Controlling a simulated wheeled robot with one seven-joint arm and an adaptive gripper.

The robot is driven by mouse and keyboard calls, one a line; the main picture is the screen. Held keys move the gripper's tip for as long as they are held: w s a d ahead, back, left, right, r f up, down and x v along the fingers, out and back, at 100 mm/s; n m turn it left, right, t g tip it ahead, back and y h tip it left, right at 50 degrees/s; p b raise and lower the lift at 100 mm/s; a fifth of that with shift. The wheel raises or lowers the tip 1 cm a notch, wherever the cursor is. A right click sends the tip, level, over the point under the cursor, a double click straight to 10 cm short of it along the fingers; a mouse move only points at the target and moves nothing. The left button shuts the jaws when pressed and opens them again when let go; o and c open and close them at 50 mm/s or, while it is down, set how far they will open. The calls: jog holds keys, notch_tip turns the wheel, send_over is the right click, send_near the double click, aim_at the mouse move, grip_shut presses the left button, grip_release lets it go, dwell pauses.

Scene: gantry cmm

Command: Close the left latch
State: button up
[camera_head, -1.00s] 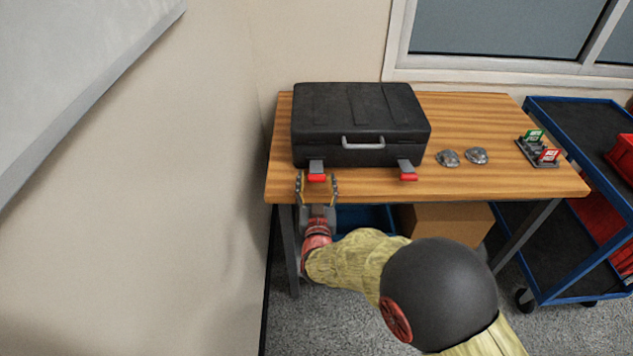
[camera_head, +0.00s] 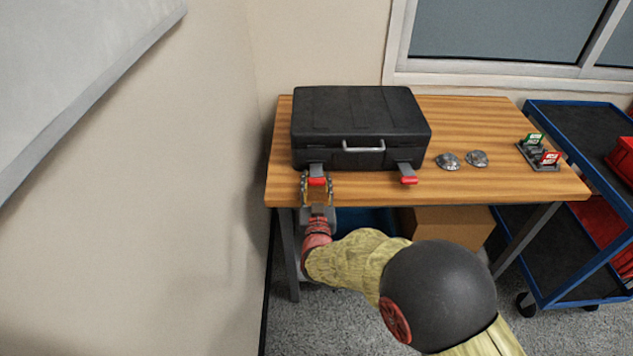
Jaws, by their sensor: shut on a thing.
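A black case (camera_head: 360,112) with a grey handle (camera_head: 363,146) lies on the wooden table with its lid down. The left latch (camera_head: 317,181) has a red tip and sticks out from the case's front towards me. The right latch (camera_head: 409,180) sticks out in the same way. My gripper (camera_head: 317,179) is at the left latch, with one finger on each side of its red tip, shut on it. The exact contact between fingers and tip is too small to see.
The wooden table (camera_head: 480,190) has free room right of the case. Two grey metal parts (camera_head: 448,161) (camera_head: 477,158) and a small rack with green and red tags (camera_head: 538,157) stand there. A wall is close on the left. A blue cart (camera_head: 567,112) stands at the right.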

jog(key=c, duration=0.6)
grip_shut()
jog(key=shift+r+p, duration=0.15)
jog(key=shift+p, duration=0.2)
